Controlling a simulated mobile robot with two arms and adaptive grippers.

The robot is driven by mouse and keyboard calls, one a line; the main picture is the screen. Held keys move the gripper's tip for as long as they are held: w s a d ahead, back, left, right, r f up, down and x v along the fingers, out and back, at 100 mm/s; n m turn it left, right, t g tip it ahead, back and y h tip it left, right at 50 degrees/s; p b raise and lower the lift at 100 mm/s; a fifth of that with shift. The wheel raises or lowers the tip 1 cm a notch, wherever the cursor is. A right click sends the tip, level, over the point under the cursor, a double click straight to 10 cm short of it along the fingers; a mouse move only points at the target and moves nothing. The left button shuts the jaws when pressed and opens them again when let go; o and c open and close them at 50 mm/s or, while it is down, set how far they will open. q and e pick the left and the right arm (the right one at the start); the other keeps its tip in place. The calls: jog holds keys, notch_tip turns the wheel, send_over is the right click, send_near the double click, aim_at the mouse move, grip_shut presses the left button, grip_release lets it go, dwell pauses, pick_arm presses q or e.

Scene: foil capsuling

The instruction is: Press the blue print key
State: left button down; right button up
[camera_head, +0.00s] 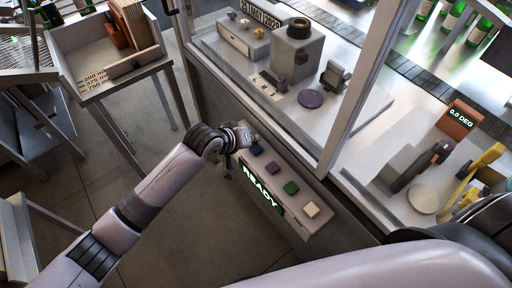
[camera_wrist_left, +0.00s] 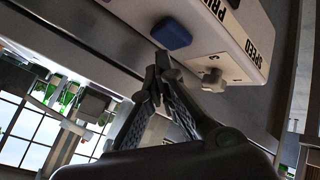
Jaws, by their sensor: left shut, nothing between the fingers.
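In the left wrist view the blue key (camera_wrist_left: 171,34) sits beside the partly hidden "PRINT" lettering. My left gripper (camera_head: 241,137) is at that end of the panel, close to the key. In the left wrist view its fingertips (camera_wrist_left: 161,62) are together, empty, and just below the key's edge; whether they touch it I cannot tell. My right gripper is not in view.
Purple (camera_head: 273,168), green (camera_head: 291,187) and white (camera_head: 311,209) keys follow along the panel. A display (camera_head: 261,187) reads "READY". A pale knob (camera_wrist_left: 213,80) is beside the blue key. Glazed machine framing (camera_head: 347,90) rises behind the panel. Open floor lies in front.

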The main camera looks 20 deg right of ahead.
aim_at(254, 148)
pick_arm(q)
jog(key=shift+f, duration=0.35)
jog(key=shift+f, duration=0.55)
dwell(0.6)
dwell(0.3)
jog(key=shift+r+p, duration=0.9)
jog(key=shift+r, duration=0.1)
notch_tip(254, 148, up, 5)
jog(key=p, duration=0.5)
